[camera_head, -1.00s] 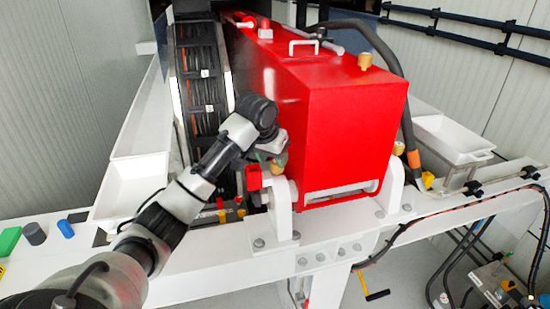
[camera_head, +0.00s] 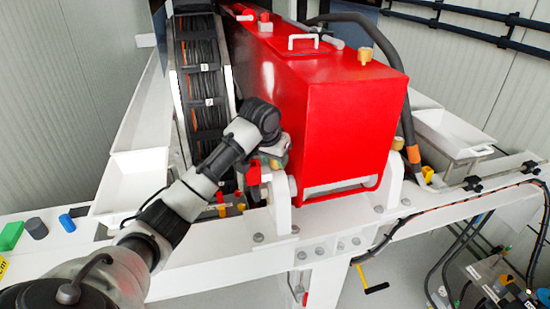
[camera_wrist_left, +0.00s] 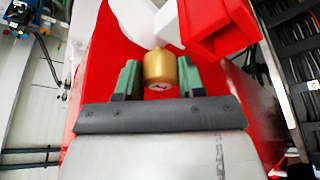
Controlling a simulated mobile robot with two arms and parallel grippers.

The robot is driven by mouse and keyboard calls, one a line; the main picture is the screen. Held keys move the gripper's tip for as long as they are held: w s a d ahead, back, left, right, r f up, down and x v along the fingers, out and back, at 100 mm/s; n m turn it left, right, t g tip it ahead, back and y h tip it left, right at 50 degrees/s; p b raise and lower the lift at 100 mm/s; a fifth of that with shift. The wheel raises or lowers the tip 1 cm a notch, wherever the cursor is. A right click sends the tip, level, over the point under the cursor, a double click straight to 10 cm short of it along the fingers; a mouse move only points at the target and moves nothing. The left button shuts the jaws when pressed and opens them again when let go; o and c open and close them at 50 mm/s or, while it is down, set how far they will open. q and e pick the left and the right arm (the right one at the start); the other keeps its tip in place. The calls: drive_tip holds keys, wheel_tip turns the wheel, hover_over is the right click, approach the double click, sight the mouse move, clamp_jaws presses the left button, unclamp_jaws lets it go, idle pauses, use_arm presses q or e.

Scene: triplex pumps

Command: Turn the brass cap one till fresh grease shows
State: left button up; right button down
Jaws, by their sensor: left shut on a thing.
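The brass cap (camera_wrist_left: 160,68) is a short gold cylinder with a dark mark on its near end face. In the left wrist view it sits between the two green fingers of my left gripper (camera_wrist_left: 159,78), which is shut on it. In the head view my left gripper (camera_head: 275,153) is at the lower left corner of the red housing's front, and the cap is mostly hidden there. No grease can be made out. Other brass caps show on top of the housing (camera_head: 364,56) and at its right side (camera_head: 398,143). My right gripper is out of view.
The red housing (camera_head: 345,130) stands on a white frame (camera_head: 330,232). A red bracket (camera_head: 253,173) is close beside my left gripper. A white tray (camera_head: 130,180) and small coloured blocks (camera_head: 11,236) are at the left.

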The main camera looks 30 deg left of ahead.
use_arm(q)
drive_tip(key=m+h, duration=0.1)
drive_tip(key=m, duration=0.2)
drive_tip(key=shift+a+r+m, duration=0.1)
drive_tip(key=shift+a+m, duration=0.05)
drive_tip(key=shift+m, duration=0.25)
drive_tip(key=m+h, duration=0.1)
drive_tip(key=m, duration=0.2)
drive_tip(key=shift+w+m+g+h, duration=0.1)
drive_tip(key=shift+m+g+h, duration=0.2)
drive_tip(key=shift+h, duration=0.1)
drive_tip(key=m+g+h, duration=0.1)
drive_tip(key=m, duration=0.2)
drive_tip(key=shift+w+a, duration=0.1)
drive_tip(key=m+g, duration=0.1)
drive_tip(key=m, duration=0.3)
drive_tip(key=shift+h, duration=0.4)
drive_tip(key=m+g, duration=0.1)
drive_tip(key=m, duration=0.1)
drive_tip(key=m+g, duration=0.1)
drive_tip(key=m, duration=0.3)
drive_tip(key=shift+w+m+g, duration=0.25)
drive_tip(key=shift+m+g, duration=0.05)
drive_tip(key=shift+g, duration=0.1)
drive_tip(key=m+g, duration=0.1)
drive_tip(key=m, duration=0.2)
drive_tip(key=shift+w+m+g+y, duration=0.1)
drive_tip(key=shift+m+g+y, duration=0.45)
drive_tip(key=shift+m, duration=0.85)
